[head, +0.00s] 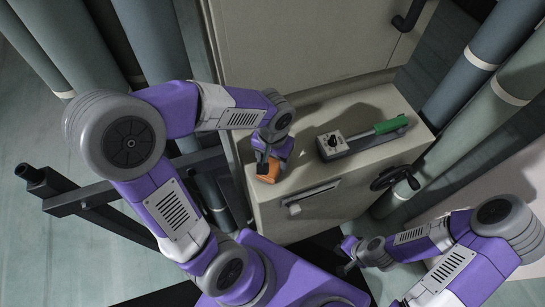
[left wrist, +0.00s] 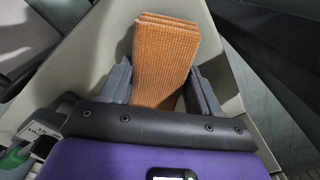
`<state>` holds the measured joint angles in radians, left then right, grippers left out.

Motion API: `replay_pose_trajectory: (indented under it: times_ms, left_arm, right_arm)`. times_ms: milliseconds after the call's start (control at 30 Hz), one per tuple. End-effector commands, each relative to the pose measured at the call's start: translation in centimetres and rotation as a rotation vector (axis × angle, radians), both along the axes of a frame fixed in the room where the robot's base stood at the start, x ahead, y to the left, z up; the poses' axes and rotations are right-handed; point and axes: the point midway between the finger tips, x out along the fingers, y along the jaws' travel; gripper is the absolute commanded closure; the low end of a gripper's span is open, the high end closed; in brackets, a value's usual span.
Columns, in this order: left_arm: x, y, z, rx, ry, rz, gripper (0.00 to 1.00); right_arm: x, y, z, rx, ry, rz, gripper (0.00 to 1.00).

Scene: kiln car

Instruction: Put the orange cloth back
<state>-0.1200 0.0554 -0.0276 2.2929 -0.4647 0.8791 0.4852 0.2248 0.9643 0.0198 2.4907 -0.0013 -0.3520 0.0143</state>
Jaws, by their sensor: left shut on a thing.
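The orange cloth (head: 268,172) is a folded, woven-looking stack at the left end of the cream cabinet top (head: 310,175). My left gripper (head: 268,160) is above it, shut on it. In the left wrist view the cloth (left wrist: 163,60) stands between the two fingers of my left gripper (left wrist: 162,88), its layered edge showing at the far end. I cannot tell whether its lower edge touches the cabinet top. My right gripper (head: 348,252) is low, in front of the cabinet and away from the cloth; its jaws are too small to read.
A handwheel (head: 392,177) and a drawer-like front slot (head: 312,196) are on the cabinet's front. Large pipes (head: 480,60) stand at the right.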

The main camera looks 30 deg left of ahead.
Motion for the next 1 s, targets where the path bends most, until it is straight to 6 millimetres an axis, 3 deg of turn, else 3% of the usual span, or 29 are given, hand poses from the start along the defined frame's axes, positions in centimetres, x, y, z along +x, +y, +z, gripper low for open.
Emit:
replay_pose_trajectory:
  times_ms: [833,867,1000]
  left_arm:
    - [-0.01,0.0,-0.77,0.0,0.0,0.0,0.62]
    - [-0.01,0.0,-0.77,0.0,0.0,0.0,0.33]
    - [-0.01,0.0,-0.77,0.0,0.0,0.0,0.11]
  right_arm:
    - [-0.01,0.0,-0.63,0.0,0.0,0.0,1.0]
    - [-0.01,0.0,-0.63,0.0,0.0,0.0,1.0]
    - [-0.01,0.0,-0.63,0.0,0.0,0.0,1.0]
